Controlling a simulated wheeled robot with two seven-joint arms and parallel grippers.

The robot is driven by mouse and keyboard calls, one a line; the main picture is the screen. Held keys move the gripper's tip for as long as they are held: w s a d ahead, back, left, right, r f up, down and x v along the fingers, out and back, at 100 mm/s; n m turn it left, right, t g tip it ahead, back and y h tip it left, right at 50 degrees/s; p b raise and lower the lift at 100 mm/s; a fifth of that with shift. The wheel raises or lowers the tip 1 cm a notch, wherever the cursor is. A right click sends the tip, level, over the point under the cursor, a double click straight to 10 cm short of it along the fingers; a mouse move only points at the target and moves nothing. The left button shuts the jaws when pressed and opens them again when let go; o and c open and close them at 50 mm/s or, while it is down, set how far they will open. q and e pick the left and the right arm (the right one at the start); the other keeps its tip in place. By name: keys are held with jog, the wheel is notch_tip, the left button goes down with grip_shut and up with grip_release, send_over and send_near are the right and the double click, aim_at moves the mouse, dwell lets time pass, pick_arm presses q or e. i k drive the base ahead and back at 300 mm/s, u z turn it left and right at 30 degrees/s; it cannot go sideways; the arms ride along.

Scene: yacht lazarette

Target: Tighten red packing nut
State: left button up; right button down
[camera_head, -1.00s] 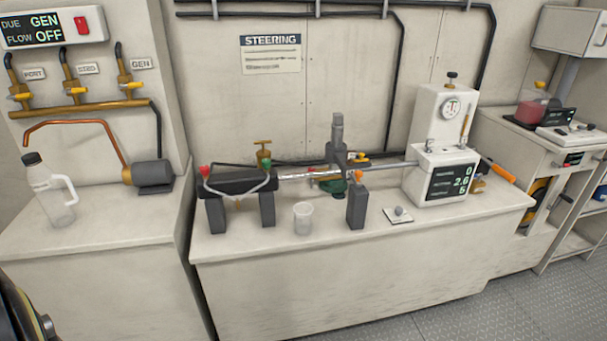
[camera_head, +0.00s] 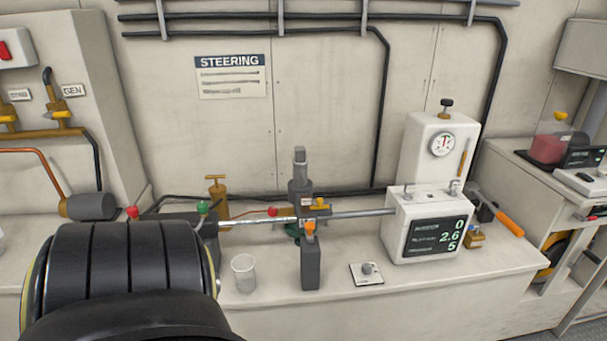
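A red knob-like part (camera_head: 132,212), likely the red packing nut, shows at the left end of the steering cylinder assembly on the bench. A green one (camera_head: 203,207) sits to its right. A shiny rod (camera_head: 345,214) runs right from the assembly to a white box with a display (camera_head: 424,232) reading 0, 2.6 and 5. A black ribbed link of my own arm fills the lower left and hides the left support and the area below the red part. Neither of my grippers shows.
A clear cup (camera_head: 243,273) stands on the bench front. A small white plate with a knob (camera_head: 367,273) lies right of a dark post (camera_head: 311,262). An orange-handled tool (camera_head: 509,222) is at the bench's right end. A brass T-handled fitting (camera_head: 217,195) stands behind.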

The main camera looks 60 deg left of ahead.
aim_at(272, 211)
jog(key=u, duration=0.7)
jog(key=i, duration=1)
jog(key=u, duration=0.95)
